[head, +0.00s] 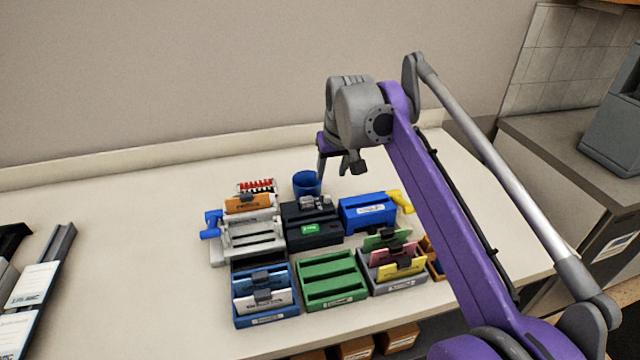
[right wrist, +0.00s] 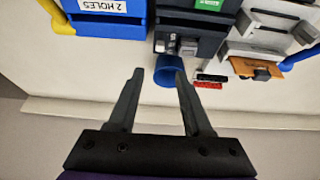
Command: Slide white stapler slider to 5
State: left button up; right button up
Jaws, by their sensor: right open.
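The white stapler (head: 250,240), with a blue handle (head: 211,225) on its left side, stands on the counter left of centre. An orange piece (head: 246,204) with small lettering sits at its back; a red-and-black strip (head: 257,186) lies behind it. In the right wrist view the white stapler (right wrist: 264,22) is at the upper right, partly cut off. I cannot make out its slider's number. My right gripper (head: 340,170) is open and empty, above the back of the counter, right of the stapler. Its two fingers (right wrist: 159,76) show apart in the right wrist view. My left gripper is not in view.
A black device (head: 312,228) and a blue hole punch (head: 369,213) with a yellow handle stand right of the stapler. A blue cup (head: 307,185) is behind. In front are a blue tray (head: 266,321), a green tray (head: 332,280) and a grey tray (head: 398,286).

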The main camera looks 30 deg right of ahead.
aim_at(327, 196)
jog(key=b+x, duration=0.1)
jog(key=x, duration=0.9)
jog(key=shift+s+f, duration=0.1)
jog(key=shift+s, duration=0.05)
jog(key=shift+c, duration=0.3)
grip_shut()
dwell(0.8)
